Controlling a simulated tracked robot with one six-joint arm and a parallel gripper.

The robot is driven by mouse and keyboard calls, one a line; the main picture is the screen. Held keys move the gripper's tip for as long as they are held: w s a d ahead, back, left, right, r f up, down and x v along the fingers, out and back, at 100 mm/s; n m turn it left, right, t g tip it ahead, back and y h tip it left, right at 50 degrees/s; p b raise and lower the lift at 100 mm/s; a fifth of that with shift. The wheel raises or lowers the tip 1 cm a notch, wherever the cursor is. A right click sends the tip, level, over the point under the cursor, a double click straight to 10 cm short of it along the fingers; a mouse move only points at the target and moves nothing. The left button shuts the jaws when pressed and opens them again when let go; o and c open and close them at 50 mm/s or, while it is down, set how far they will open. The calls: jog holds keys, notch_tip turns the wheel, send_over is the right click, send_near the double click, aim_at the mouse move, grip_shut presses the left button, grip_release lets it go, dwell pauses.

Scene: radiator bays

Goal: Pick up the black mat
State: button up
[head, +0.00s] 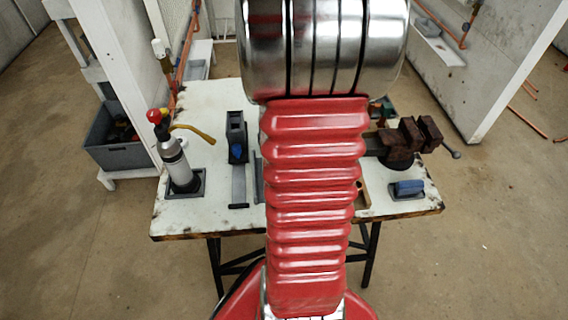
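My red ribbed arm and its chrome section fill the middle of the head view and hide the centre of the worktable (210,98). My gripper is not in view. A dark, flat square piece (421,195) lies near the table's right front corner, with a blue block (408,187) on it. Another dark square base (199,190) is under the torch (176,162) at the left. I cannot tell whether either one is the black mat; another could be hidden behind my arm.
A rusty vise (401,140) stands at the table's right edge. A black tool with a blue part (237,138) and a grey strip (239,186) lie left of my arm. A grey crate (117,140) stands at the left. White partitions flank the table; floor in front is clear.

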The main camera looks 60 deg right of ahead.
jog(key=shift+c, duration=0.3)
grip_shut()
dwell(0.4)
